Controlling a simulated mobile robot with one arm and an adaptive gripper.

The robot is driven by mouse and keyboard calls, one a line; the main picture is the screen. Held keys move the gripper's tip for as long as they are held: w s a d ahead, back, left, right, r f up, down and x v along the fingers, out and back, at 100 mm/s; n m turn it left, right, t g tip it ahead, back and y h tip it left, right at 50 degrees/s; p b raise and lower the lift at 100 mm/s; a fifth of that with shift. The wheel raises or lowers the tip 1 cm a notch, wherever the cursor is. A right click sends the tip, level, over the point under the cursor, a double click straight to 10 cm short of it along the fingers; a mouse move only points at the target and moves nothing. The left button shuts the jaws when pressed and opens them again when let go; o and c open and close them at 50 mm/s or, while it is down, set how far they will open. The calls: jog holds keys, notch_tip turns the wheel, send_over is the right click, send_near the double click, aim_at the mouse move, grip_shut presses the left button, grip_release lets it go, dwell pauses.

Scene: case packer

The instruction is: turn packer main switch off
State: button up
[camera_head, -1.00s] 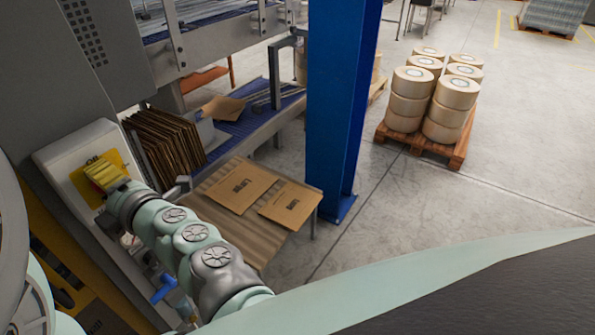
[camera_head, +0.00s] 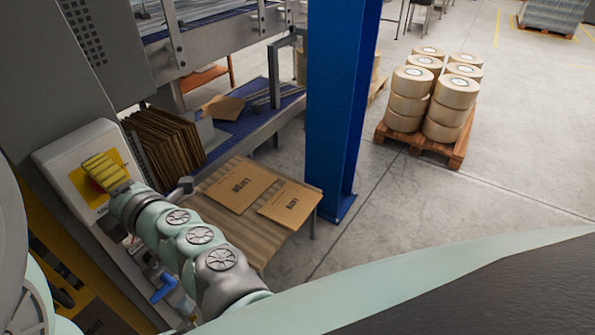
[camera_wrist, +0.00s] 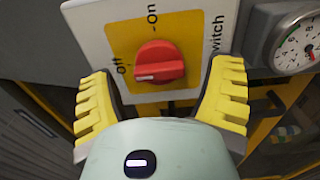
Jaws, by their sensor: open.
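The packer main switch is a red rotary knob (camera_wrist: 160,62) on a yellow plate (camera_wrist: 187,25) set in a white panel (camera_head: 60,165). In the wrist view, "On" is printed above the knob and "Off" to its left. The knob's grip bar lies nearly level, with its white mark at the left end, on the Off side. My gripper (camera_wrist: 163,72) is open, its yellow fingers left and right of the knob, apart from it. In the head view my gripper (camera_head: 106,172) is in front of the panel and hides most of the knob.
A pressure gauge (camera_wrist: 297,40) is right of the panel. A stack of cardboard blanks (camera_head: 165,145) stands right beside the panel, with a table (camera_head: 220,215) of flat cartons below. A blue post (camera_head: 335,110) rises further right. A blue-handled valve (camera_head: 163,289) sits below my arm.

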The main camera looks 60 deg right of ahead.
jog(key=s, duration=1.1)
jog(key=shift+s+d, duration=0.15)
jog(key=shift+d, duration=0.05)
dwell(0.4)
